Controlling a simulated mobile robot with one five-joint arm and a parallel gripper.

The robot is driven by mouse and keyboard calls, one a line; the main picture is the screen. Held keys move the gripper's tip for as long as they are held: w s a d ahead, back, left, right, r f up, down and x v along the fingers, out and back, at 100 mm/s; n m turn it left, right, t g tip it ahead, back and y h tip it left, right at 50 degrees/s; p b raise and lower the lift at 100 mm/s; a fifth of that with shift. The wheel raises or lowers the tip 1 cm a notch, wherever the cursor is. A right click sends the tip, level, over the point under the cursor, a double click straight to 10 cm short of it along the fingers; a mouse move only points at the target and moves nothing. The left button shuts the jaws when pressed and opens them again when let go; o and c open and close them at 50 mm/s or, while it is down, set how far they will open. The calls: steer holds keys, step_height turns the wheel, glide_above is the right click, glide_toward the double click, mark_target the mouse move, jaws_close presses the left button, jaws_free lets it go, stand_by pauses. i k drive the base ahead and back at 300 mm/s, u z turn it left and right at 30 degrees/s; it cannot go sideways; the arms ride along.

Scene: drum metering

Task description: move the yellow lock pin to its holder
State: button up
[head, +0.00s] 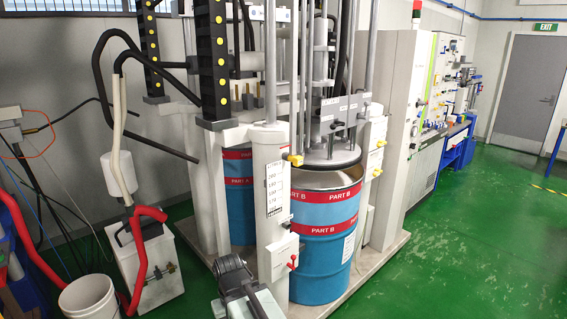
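A small yellow piece (294,160) sticks out from the upper right side of the front white post, left of the drum's rim. Two more yellow pieces show on the white post right of the drum, one higher (380,143) and one lower (376,172). They are too small to tell which is the lock pin, and I cannot make out its holder. My gripper (235,275), dark and ridged, is at the bottom centre, in front of the post and well below the yellow pieces. Its fingers cannot be made out, nor whether it holds anything.
A blue drum marked PART B (322,245) stands on a pale base plate (375,268), with a second drum (238,195) behind left. A red lever (293,262) is on the post's box. A white bucket (88,298) and hoses crowd the left. Green floor (480,250) is clear at right.

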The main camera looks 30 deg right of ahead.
mark_target(296, 161)
steer(key=u, duration=0.1)
steer(key=i, duration=1)
steer(key=z, duration=0.1)
